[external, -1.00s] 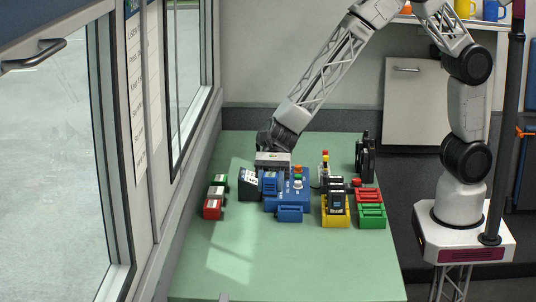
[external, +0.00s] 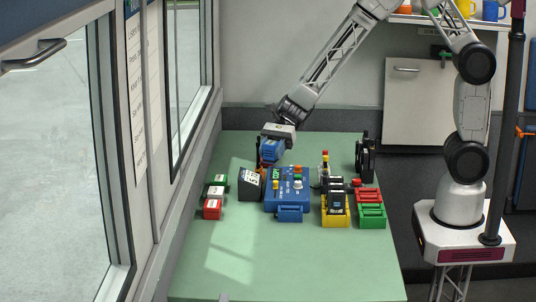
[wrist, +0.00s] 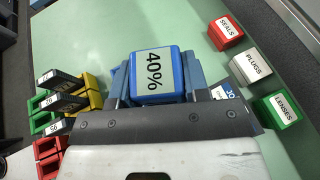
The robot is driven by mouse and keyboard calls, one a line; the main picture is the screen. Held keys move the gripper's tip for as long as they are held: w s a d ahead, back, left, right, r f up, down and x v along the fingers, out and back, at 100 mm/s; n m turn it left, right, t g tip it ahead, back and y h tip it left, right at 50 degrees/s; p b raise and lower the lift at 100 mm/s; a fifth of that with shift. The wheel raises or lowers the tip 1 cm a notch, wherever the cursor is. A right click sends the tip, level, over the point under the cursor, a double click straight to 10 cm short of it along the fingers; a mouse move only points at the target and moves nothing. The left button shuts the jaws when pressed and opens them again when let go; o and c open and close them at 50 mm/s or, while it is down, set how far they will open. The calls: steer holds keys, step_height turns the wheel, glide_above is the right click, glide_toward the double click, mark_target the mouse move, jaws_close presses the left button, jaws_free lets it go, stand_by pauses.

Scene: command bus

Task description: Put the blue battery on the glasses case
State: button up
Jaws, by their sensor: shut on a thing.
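The blue battery (external: 271,151), labelled 40% in the wrist view (wrist: 155,75), is held between the fingers of my gripper (external: 270,148). My gripper is shut on it, above the back edge of the blue console and clear of it. Three small labelled cases stand at the left of the table: a red one reading SEALS (wrist: 226,30), a white one reading PLUGS (wrist: 252,66) and a green one reading LENSES (wrist: 280,108). No case is labelled as glasses; the LENSES case is the closest match by its label.
The blue console (external: 287,200) stands mid-table with a dark slanted display (external: 250,184) to its left. Yellow (external: 335,216) and green (external: 371,216) holders stand to the right. The front of the green table (external: 285,262) is clear. The window wall borders its left.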

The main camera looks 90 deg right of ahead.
steer(key=s+d+m+t+h, duration=0.15)
steer(key=s+d, duration=0.35)
steer(key=d, duration=0.5)
steer(key=s+d+m+t+h, duration=0.15)
steer(key=s+d, duration=0.25)
steer(key=d, duration=0.6)
steer(key=s+d+m+t, duration=0.2)
steer(key=s+d, duration=0.3)
steer(key=d, duration=0.4)
steer(key=shift+w+d+f, duration=0.1)
steer(key=shift+w+f, duration=0.1)
steer(key=shift+f, duration=1.15)
steer(key=shift+w+f, duration=0.15)
steer(key=shift+f, duration=1.15)
steer(key=shift+w, duration=0.1)
steer(key=w+d, duration=0.1)
steer(key=w, duration=0.4)
steer(key=w+d+f, duration=0.1)
steer(key=w+d, duration=0.1)
steer(key=w, duration=0.3)
steer(key=w+d, duration=0.2)
steer(key=w, duration=0.3)
steer(key=shift+f, duration=0.25)
steer(key=shift+f, duration=1.75)
steer(key=shift+f, duration=0.1)
